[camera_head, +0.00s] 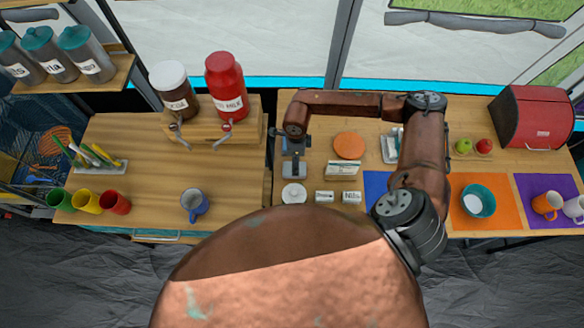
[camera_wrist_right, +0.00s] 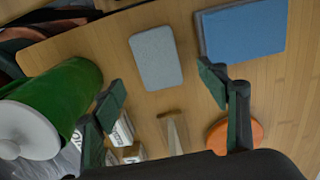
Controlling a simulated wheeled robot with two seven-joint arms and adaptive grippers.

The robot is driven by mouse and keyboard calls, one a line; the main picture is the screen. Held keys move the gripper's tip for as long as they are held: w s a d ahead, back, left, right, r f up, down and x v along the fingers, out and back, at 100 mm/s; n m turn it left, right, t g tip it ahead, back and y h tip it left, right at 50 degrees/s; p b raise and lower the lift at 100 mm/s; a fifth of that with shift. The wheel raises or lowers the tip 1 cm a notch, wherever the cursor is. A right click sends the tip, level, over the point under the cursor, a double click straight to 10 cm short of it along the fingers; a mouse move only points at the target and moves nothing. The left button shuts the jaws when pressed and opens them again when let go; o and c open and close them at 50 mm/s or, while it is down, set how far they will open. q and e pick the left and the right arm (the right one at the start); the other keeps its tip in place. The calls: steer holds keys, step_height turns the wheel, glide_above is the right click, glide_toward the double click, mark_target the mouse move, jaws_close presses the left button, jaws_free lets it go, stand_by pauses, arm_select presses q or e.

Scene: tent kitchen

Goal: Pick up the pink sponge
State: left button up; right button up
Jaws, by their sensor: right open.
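I see nothing clearly pink, so I cannot pick out the pink sponge in either view. A pale grey-blue rounded block (camera_wrist_right: 157,58) lies flat on the wooden table in the right wrist view, ahead of my fingers and not touching them. My right gripper (camera_head: 292,166) points down over the counter in the head view, left of the orange disc (camera_head: 348,146). Its two fingers (camera_wrist_right: 162,98) are spread apart with nothing between them in the right wrist view. My left gripper is not in view.
A blue block (camera_wrist_right: 243,30) lies close to the right finger in the wrist view. A green canister with a white lid (camera_wrist_right: 55,100) stands beside the left finger.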

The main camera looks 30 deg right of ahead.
steer(key=f, duration=0.6)
steer(key=shift+a+f, duration=0.1)
steer(key=shift+a, duration=0.15)
steer(key=shift+f, duration=0.5)
steer(key=shift+c, duration=0.4)
steer(key=c, duration=0.7)
